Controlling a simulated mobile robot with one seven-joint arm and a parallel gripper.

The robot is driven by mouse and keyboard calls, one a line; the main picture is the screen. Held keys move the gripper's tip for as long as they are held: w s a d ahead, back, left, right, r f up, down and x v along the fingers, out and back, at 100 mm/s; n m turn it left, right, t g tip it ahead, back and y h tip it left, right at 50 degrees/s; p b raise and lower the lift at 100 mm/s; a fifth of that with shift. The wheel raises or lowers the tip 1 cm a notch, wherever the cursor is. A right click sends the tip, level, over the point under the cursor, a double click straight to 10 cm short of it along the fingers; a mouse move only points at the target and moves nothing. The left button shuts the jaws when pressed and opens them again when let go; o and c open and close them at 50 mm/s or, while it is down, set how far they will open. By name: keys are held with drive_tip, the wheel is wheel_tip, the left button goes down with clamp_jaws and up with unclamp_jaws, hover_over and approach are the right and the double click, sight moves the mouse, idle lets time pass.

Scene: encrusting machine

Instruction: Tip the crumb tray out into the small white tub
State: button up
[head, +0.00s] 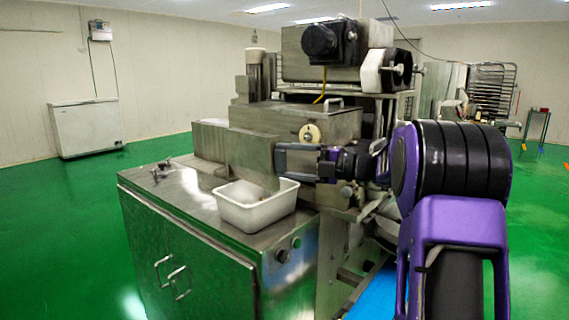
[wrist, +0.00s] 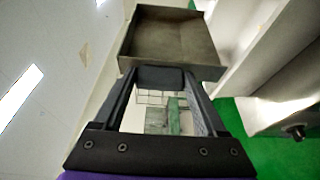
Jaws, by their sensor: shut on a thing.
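The crumb tray (wrist: 170,38) is a shallow grey metal tray, held at the fingertips of my gripper (wrist: 160,76) in the wrist view. I see into it there, and no loose crumbs can be made out. In the head view the tray (head: 252,156) is a dull grey shape left of my gripper (head: 281,160), turned on its side. My gripper is shut on its near wall. The small white tub (head: 256,207) stands upright on the steel cabinet top, just below the tray. The tray hangs above the tub's back part, apparently apart from it. The tub's floor is partly hidden.
The steel cabinet top (head: 185,190) has clear room left of the tub, with small fittings (head: 160,170) at its far left. The machine body (head: 330,120) rises close behind my gripper. A white chest freezer (head: 88,127) stands far off by the wall.

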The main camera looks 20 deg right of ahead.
drive_tip(key=shift+w+d+r+m, duration=0.1)
drive_tip(key=shift+d+m, duration=0.05)
drive_tip(key=shift+m, duration=0.15)
drive_tip(key=shift+r, duration=0.65)
drive_tip(key=shift+f, duration=0.7)
